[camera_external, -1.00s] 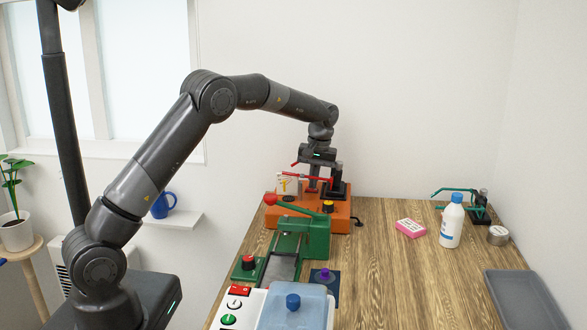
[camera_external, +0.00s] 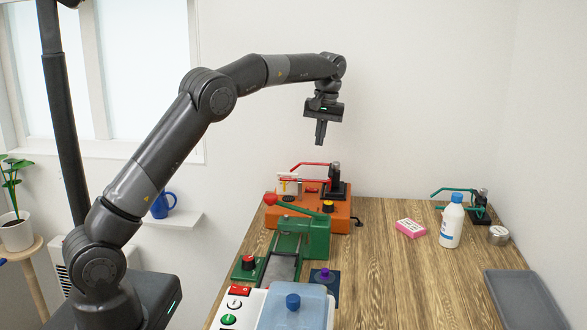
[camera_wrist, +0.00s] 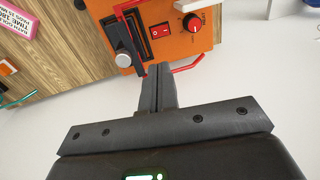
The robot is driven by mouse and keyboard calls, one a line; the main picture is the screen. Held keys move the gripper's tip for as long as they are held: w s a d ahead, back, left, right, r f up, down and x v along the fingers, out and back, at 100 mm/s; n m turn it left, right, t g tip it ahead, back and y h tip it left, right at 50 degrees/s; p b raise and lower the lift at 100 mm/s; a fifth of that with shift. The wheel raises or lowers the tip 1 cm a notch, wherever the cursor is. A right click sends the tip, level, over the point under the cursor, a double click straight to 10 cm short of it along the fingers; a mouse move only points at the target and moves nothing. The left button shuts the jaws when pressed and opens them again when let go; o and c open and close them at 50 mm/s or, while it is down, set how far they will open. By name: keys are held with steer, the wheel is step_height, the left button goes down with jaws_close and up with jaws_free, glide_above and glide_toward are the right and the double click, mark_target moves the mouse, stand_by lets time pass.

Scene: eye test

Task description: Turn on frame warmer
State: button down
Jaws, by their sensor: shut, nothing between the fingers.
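The likely frame warmer is an orange unit (camera_external: 338,216) at the back left of the wooden table; no name on it is legible. The wrist view shows its orange top (camera_wrist: 146,14), with a red rocker switch (camera_wrist: 161,30) and a red knob (camera_wrist: 190,22) beside it. I cannot tell which way the rocker is set. A red wire-like frame (camera_external: 306,180) and a dark block with a silver cylinder (camera_wrist: 124,60) stand on or by it. My gripper (camera_external: 320,143) is shut and empty, pointing down above the unit, clear of it. Its fingertips show in the wrist view (camera_wrist: 160,68).
A green press (camera_external: 315,238) with a red-balled lever stands in front of the orange unit. A white control panel (camera_external: 240,308) is nearer. A pink box (camera_external: 410,228), a white bottle (camera_external: 452,222) and a grey tray (camera_external: 524,300) are to the right. The table's middle is clear.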

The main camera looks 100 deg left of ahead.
mark_target(308, 188)
stand_by(0.3)
steer(key=shift+s+r, duration=0.1)
steer(key=shift+s, duration=0.6)
steer(key=f, duration=0.4)
steer(key=s+f, duration=0.1)
steer(key=f, duration=0.9)
steer(key=shift+s, duration=0.35)
steer(key=shift+s+f, duration=0.1)
steer(key=shift+f, duration=0.15)
steer(key=shift+d, duration=0.1)
